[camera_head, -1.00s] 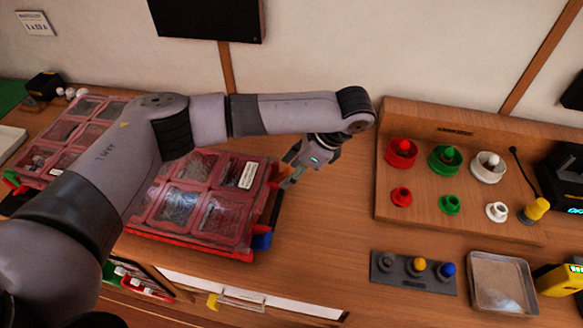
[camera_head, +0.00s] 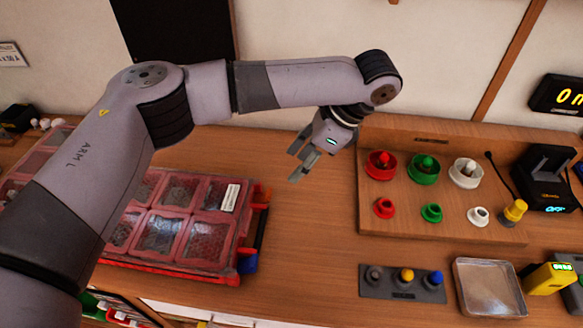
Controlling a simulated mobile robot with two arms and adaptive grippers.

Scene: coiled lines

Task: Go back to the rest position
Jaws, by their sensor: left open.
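My left gripper (camera_head: 306,162) hangs in the air above the table, between the red compartment box and the wooden board. Its fingers point down and to the left, and they are open and empty. My left arm spans the picture from the lower left and hides part of the red box (camera_head: 190,222) and the wall. My right gripper is not in view.
A grey strip (camera_head: 402,292) with knobs, a metal tray (camera_head: 488,290) and a yellow device (camera_head: 549,278) lie at the right. The table between box and stand is clear.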

